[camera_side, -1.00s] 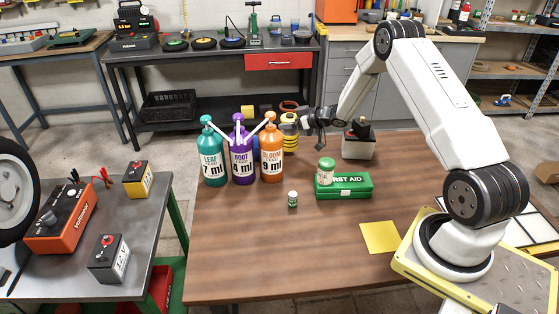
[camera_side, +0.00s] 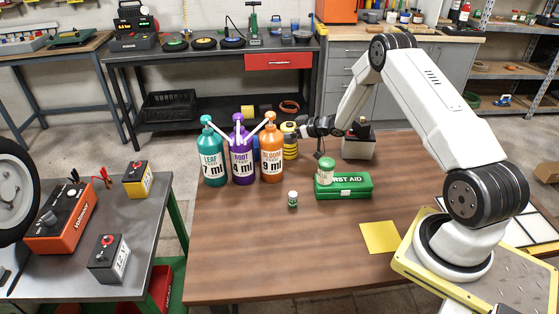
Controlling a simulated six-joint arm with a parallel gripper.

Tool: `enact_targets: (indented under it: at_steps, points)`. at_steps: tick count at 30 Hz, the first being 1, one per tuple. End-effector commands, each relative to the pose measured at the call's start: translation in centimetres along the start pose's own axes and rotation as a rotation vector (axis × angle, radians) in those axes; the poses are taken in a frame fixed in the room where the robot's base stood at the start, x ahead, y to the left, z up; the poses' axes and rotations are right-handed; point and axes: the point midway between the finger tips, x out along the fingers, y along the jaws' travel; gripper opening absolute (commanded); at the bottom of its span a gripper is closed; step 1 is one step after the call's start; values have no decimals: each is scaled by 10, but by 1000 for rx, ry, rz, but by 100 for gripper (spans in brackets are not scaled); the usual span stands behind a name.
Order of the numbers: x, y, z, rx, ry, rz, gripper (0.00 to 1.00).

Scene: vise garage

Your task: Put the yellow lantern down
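The yellow lantern (camera_side: 290,149), banded in yellow and black, is upright at the back of the wooden table, just right of the orange bottle. Its base looks at or very near the table top; the small view does not settle whether it touches. My gripper (camera_side: 301,130) reaches in from the right, nearly level, with its tip against the upper part of the lantern. It appears shut on the lantern, though the fingers are small and partly hidden.
An orange bottle (camera_side: 272,152), a purple bottle (camera_side: 242,162) and a teal bottle (camera_side: 212,160) stand close on the left. A green first aid box (camera_side: 345,187), a green-lidded jar (camera_side: 325,172), a small bottle (camera_side: 293,199) and a battery (camera_side: 357,148) are nearby. The front of the table (camera_side: 270,250) is clear.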

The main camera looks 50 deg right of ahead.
Motion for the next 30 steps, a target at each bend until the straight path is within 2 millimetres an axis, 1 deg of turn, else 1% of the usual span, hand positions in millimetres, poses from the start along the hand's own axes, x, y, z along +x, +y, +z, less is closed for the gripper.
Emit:
enact_targets:
  at_steps: [8,14,20,30]
  points:
    - [-1,0,-3,0,0,0,100]
    - [-14,1,-4,1,-1,2,100]
    - [-38,1,-3,1,0,2,100]
    - [-90,1,-3,2,1,2,100]
